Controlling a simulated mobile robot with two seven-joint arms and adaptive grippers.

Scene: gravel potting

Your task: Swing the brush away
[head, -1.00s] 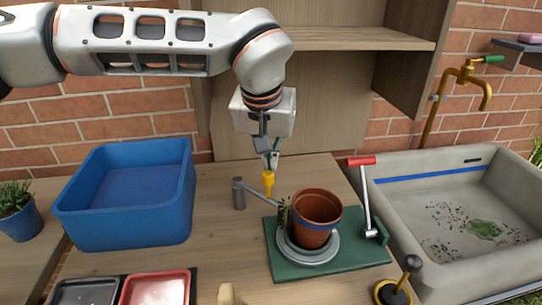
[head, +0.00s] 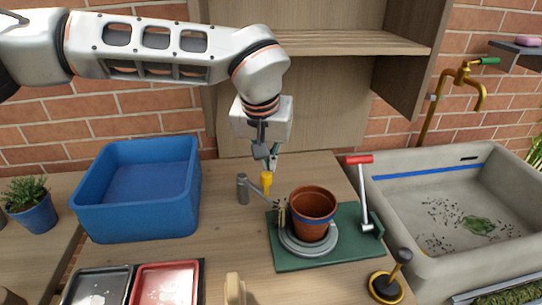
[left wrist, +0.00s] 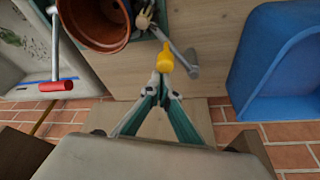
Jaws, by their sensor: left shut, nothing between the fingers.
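The brush is a grey arm on a short grey post (head: 242,190), with a yellow knob (head: 265,182) standing on the arm. Its bristles (head: 281,214) are beside the left side of the terracotta pot (head: 313,204), which stands upright on a grey round turntable (head: 308,245). My left gripper (head: 273,162) is shut and empty just above and behind the yellow knob. In the left wrist view its fingertips (left wrist: 163,78) meet right by the knob (left wrist: 165,58); I cannot tell if they touch it. My right gripper is not in view.
A green base (head: 290,263) carries the turntable and a red-handled lever (head: 360,160). A blue bin (head: 135,215) stands left, a stone sink (head: 450,265) right. Red (head: 165,285) and black (head: 98,285) trays and a black-knobbed tool (head: 388,287) are in front. A shelf (head: 340,43) is behind.

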